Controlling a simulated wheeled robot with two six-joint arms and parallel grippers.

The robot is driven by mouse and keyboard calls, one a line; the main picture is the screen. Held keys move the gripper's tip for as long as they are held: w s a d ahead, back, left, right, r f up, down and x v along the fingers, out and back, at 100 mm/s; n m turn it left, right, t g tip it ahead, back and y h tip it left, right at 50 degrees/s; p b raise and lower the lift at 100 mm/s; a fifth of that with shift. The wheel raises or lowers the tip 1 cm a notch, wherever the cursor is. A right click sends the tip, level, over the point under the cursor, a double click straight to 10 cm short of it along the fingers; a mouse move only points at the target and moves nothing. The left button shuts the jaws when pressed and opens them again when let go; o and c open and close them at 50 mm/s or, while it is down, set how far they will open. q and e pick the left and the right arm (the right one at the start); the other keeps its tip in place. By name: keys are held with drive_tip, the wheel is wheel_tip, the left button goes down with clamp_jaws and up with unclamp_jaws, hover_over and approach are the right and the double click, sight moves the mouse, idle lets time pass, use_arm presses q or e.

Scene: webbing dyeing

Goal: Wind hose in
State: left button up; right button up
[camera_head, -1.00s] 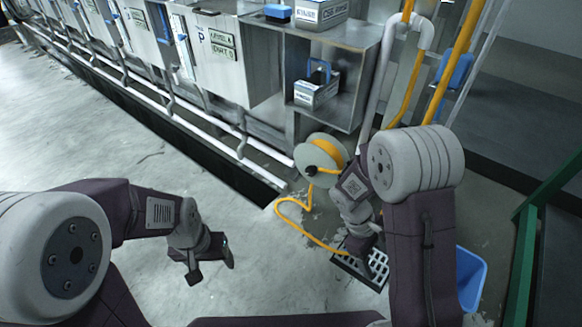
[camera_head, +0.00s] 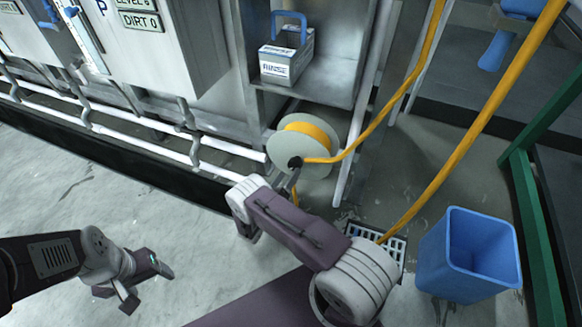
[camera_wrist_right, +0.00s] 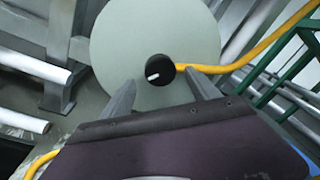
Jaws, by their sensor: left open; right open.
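The hose reel (camera_head: 298,146) stands low beside the steel frame, with pale round flanges and yellow hose wound on its drum. A yellow hose (camera_head: 345,152) runs from the reel up to the right. My right gripper (camera_wrist_right: 160,92) is open, its two fingers on either side of and just below the knob; contact cannot be told. In the head view my right arm partly hides the reel's lower side. My left gripper (camera_head: 147,287) is open and empty above the floor.
A blue bin (camera_head: 468,255) stands at the right by a green rail (camera_head: 535,225). A floor drain grate (camera_head: 392,245) lies beside my right arm. White pipes (camera_head: 150,122) run along the machine. A rinse box (camera_head: 286,58) sits on the shelf above the reel.

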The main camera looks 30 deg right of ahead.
sight(294, 168)
drive_tip(key=x, duration=0.2)
drive_tip(key=b+x, duration=0.1)
drive_tip(key=x, duration=0.1)
drive_tip(key=shift+w+d+f+b, duration=0.2)
drive_tip(key=shift+d+b, duration=0.1)
drive_tip(key=shift+d, duration=0.05)
drive_tip(key=shift+w+d+r, duration=0.1)
drive_tip(key=shift+w+d, duration=0.1)
drive_tip(key=shift+d, duration=0.15)
drive_tip(key=c, duration=1.3)
use_arm(q)
wheel_tip(294, 168, down, 2)
drive_tip(key=shift+f, duration=0.2)
drive_tip(key=shift+r, duration=0.15)
use_arm(e)
drive_tip(key=shift+r+m, duration=0.1)
drive_tip(key=shift+m, duration=0.2)
